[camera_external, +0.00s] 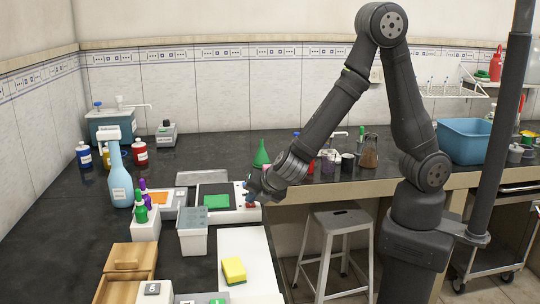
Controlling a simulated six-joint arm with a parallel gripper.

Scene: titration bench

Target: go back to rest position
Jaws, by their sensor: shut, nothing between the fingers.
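My gripper (250,196) is at the middle of the bench, low over the right end of a white device (225,216) with a dark top and a green square. A small red part (251,206) shows just below the fingertips; I cannot tell whether they touch it. The fingers are small and partly hidden in this view, and nothing shows held in them. My arm reaches down to the left from its base at the right.
Near my gripper stand a green cone (261,154), a grey container (193,233) and a white board (245,255) with a yellow sponge (233,271). Bottles and cups stand behind my forearm. A stool (340,228) is below the bench edge. Air above the bench's left side is free.

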